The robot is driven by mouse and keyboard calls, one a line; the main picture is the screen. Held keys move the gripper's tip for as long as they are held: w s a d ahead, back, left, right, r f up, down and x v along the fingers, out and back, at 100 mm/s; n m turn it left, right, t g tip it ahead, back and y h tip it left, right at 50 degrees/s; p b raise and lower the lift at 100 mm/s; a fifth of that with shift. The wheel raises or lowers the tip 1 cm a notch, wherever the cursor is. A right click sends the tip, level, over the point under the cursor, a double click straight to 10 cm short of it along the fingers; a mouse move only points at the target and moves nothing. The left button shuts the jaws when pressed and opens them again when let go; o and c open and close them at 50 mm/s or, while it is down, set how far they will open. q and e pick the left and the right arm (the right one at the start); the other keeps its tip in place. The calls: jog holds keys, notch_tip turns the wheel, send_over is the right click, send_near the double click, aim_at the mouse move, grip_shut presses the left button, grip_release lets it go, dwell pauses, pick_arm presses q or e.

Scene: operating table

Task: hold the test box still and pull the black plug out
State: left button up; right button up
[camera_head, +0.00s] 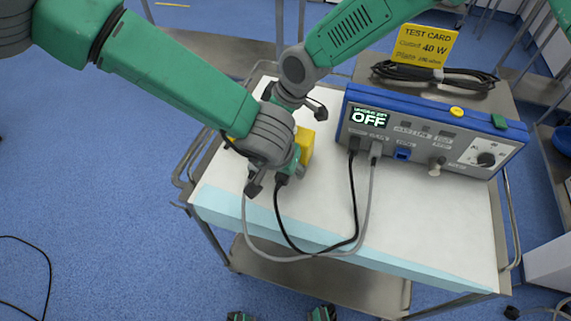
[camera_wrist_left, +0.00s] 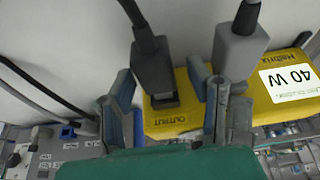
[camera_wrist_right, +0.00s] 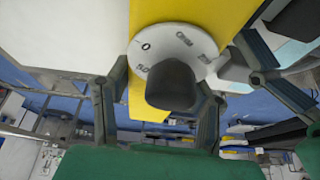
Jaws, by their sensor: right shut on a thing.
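The yellow test box (camera_head: 305,146) sits on the cart, partly hidden behind my left gripper (camera_head: 270,182). In the left wrist view, the black plug (camera_wrist_left: 153,75) is seated in the box's OUTPUT face. A grey plug (camera_wrist_left: 236,52) sits beside it. My left gripper (camera_wrist_left: 170,105) is open, its fingers either side of the black plug, with a gap visible. My right gripper (camera_wrist_right: 165,95) is shut on the test box (camera_wrist_right: 148,20) from the other side. The box's round dial and dark knob (camera_wrist_right: 170,85) lie between its fingers.
A blue-and-grey generator (camera_head: 430,135) reading OFF stands at the cart's right. A black cable (camera_head: 353,200) and a grey cable (camera_head: 367,215) loop from it over the front edge. A yellow test card (camera_head: 425,45) and coiled black cable (camera_head: 450,77) are behind it.

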pick_arm(q)
grip_shut()
jog(key=c, duration=0.7)
grip_release()
grip_shut()
jog(key=shift+w+r, duration=0.1)
jog(key=shift+r, duration=0.05)
jog(key=shift+s+a, duration=0.25)
jog(key=shift+s, duration=0.4)
pick_arm(e)
jog(key=shift+d+f, duration=0.1)
jog(key=shift+d, duration=0.05)
pick_arm(q)
jog(key=shift+s+a, duration=0.2)
jog(key=shift+s, duration=0.25)
jog(key=shift+s+a, duration=0.2)
jog(key=shift+s, duration=0.1)
